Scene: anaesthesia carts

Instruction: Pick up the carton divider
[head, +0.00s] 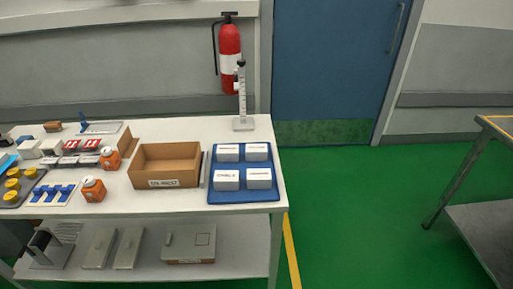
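An open brown cardboard carton (166,183) with a white label on its front stands on the white table and looks empty inside. A small upright brown piece (125,141) stands at the carton's back left corner; it may be the carton divider, but it is partly hidden and I cannot be sure. A thin grey strip (205,170) stands between the carton and the blue tray; I cannot tell what it is. Neither of my grippers shows in the head view.
A blue tray (245,196) with several white boxes sits right of the carton. A height gauge (242,100) stands at the back. Green floor (345,220) is clear at right.

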